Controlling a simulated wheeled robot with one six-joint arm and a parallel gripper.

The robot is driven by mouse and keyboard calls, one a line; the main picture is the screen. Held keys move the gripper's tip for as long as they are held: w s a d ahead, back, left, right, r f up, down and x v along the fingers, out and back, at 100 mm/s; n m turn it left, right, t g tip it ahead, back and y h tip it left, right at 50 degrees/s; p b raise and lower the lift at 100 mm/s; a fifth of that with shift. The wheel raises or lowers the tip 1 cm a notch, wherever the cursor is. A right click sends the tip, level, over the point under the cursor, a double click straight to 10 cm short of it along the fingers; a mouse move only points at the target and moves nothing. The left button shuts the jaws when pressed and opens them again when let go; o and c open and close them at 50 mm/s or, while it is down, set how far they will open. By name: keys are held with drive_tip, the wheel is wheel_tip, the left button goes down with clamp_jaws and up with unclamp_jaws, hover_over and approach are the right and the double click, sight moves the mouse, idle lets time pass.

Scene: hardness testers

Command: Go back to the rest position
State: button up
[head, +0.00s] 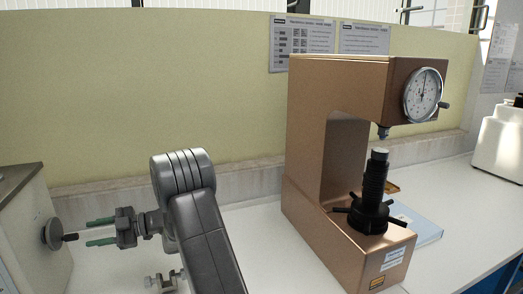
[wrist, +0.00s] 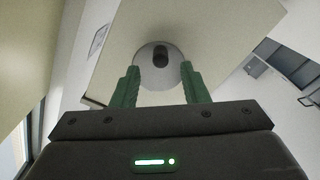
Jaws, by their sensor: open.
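My gripper (head: 87,234) is at the left in the head view, with its two green fingers pointing left. They are apart, with nothing visibly held between them. Just beyond the fingertips is a round grey disc (head: 54,233) on the side of a pale machine (head: 28,225), with a small dark stub (head: 70,237) sticking out towards the fingers. In the wrist view the open gripper (wrist: 160,68) faces the disc (wrist: 148,76) and its dark stub (wrist: 161,57). Whether the fingertips touch the disc I cannot tell.
A bronze hardness tester (head: 325,150) with a dial gauge (head: 423,95) and black handwheel (head: 369,214) stands right of my arm. A blue booklet (head: 425,229) lies beside it. A white machine (head: 500,145) stands far right. A yellow-green panel (head: 130,90) closes the back.

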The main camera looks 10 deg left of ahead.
sight(77, 237)
drive_tip(key=v, duration=0.9)
drive_tip(key=x, duration=1.4)
drive_tip(key=shift+s+p, duration=0.1)
drive_tip(key=shift+p, duration=0.2)
drive_tip(key=shift+a+f+n+b, duration=0.15)
drive_tip(key=shift+a+n+b, duration=0.15)
drive_tip(key=shift+b, duration=0.2)
drive_tip(key=shift+w+a+r+n+b, duration=0.1)
drive_tip(key=shift+w+r+n+b, duration=0.15)
drive_tip(key=shift+n+b, duration=0.35)
drive_tip(key=shift+w+d+r+n+b, duration=0.15)
drive_tip(key=shift+r+n+b, duration=0.15)
drive_tip(key=shift+n, duration=0.65)
drive_tip(key=shift+w+a+r+n+b, duration=0.15)
drive_tip(key=shift+n+b, duration=0.35)
drive_tip(key=shift+n, duration=0.25)
